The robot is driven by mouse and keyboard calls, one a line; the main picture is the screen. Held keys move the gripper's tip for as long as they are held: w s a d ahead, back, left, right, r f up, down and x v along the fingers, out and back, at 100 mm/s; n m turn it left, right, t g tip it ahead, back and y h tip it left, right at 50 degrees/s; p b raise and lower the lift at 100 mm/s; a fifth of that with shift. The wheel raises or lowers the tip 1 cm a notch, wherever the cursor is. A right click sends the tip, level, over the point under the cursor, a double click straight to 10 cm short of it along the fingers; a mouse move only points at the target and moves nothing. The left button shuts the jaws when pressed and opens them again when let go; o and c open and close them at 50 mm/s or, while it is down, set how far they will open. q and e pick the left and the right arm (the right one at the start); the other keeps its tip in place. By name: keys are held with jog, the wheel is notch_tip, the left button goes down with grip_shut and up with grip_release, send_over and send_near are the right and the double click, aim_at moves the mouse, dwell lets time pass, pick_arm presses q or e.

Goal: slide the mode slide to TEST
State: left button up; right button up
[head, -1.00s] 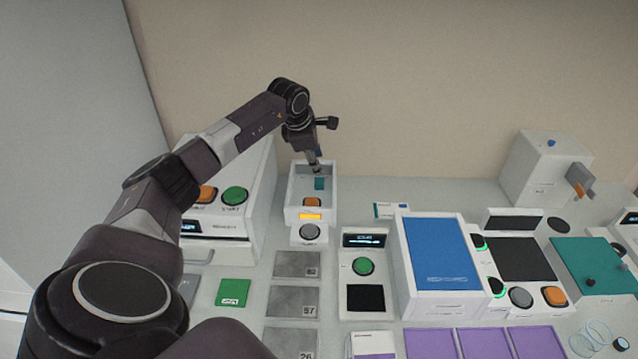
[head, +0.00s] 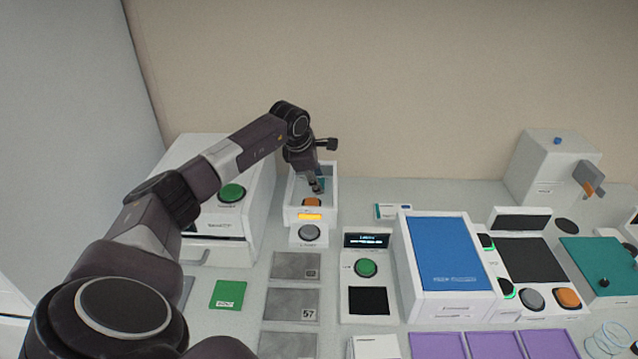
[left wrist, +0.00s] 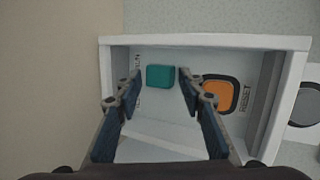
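The mode slide is a small teal block (left wrist: 160,77) inside an open-topped white box (left wrist: 210,42). In the head view the box (head: 293,197) stands at the middle back, with the teal block mostly hidden behind the gripper. My left gripper (head: 315,186) reaches down into the box. In the left wrist view its fingers are apart, one on each side of the teal block; I cannot tell whether they touch it. Lettering beside the block is partly covered, and I cannot read TEST. My right gripper is not in view.
An orange RESET button (left wrist: 219,94) sits in the box close to the right finger. The box walls surround the fingers. A grey round button (head: 309,233) is in front, a white machine with a green button (head: 231,193) to the left, and a blue-lidded box (head: 445,250) to the right.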

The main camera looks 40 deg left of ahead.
pick_arm(q)
jog(key=c, duration=0.6)
jog(key=shift+s+a, duration=0.1)
jog(key=shift+a, duration=0.05)
jog(key=shift+s+a+f+b, duration=0.15)
jog(key=shift+s+a+b, duration=0.35)
jog(key=shift+s+a, duration=1.25)
jog(key=shift+w, duration=0.1)
jog(key=o, duration=0.6)
jog(key=shift+a+r, duration=0.1)
jog(key=shift+r, duration=0.1)
